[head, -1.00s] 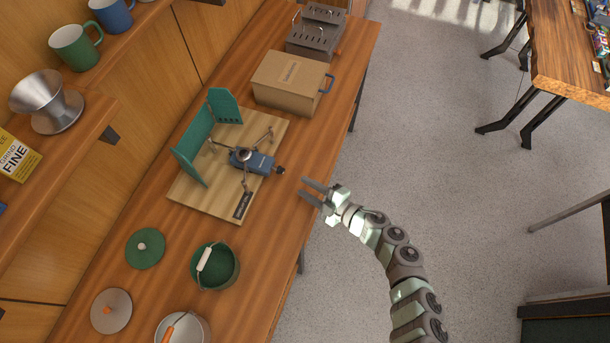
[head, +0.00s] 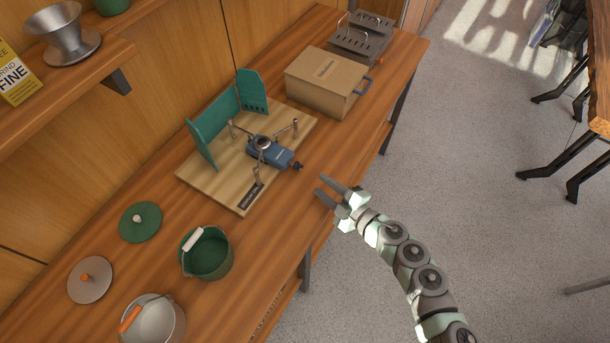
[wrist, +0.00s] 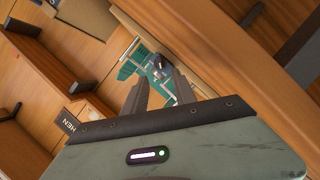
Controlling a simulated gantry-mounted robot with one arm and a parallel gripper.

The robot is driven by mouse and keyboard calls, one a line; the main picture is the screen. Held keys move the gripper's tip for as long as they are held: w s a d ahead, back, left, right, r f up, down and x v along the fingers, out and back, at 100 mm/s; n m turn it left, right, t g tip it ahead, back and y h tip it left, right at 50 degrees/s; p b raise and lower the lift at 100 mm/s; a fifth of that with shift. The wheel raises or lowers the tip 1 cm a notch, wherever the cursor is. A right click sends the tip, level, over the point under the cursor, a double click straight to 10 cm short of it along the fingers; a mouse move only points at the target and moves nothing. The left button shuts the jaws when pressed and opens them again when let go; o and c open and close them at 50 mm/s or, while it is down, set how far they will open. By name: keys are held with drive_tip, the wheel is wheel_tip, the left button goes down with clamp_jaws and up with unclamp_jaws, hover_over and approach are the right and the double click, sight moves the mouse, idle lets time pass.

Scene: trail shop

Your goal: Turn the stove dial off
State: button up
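The camp stove (head: 275,152) has a blue body, a round burner and thin metal legs. It stands on a pale wooden board (head: 218,188) in front of a green folding windscreen (head: 215,123). A small black dial (head: 298,166) sticks out of the stove's right end, toward the counter's front edge. My gripper (head: 320,184) is open and empty, a short way to the right of and below the dial in the head view, apart from it. In the wrist view the stove (wrist: 158,68) shows small beyond the two spread fingers (wrist: 160,85); the dial's setting is too small to read.
A cardboard-coloured box (head: 322,85) with a blue handle stands behind the board on the wooden counter (head: 340,155). A green pot (head: 207,258), a metal pot (head: 155,322) and two lids stand on the near counter. The floor (head: 470,150) right of the counter is clear around my arm.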

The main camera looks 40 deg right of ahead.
sight(301, 169)
drive_tip(key=x, duration=0.7)
drive_tip(key=shift+w+d, duration=0.1)
drive_tip(key=shift+w, duration=0.3)
drive_tip(key=shift+w+f, duration=0.2)
drive_tip(key=shift+w, duration=0.35)
drive_tip(key=shift+c, duration=0.3)
clamp_jaws()
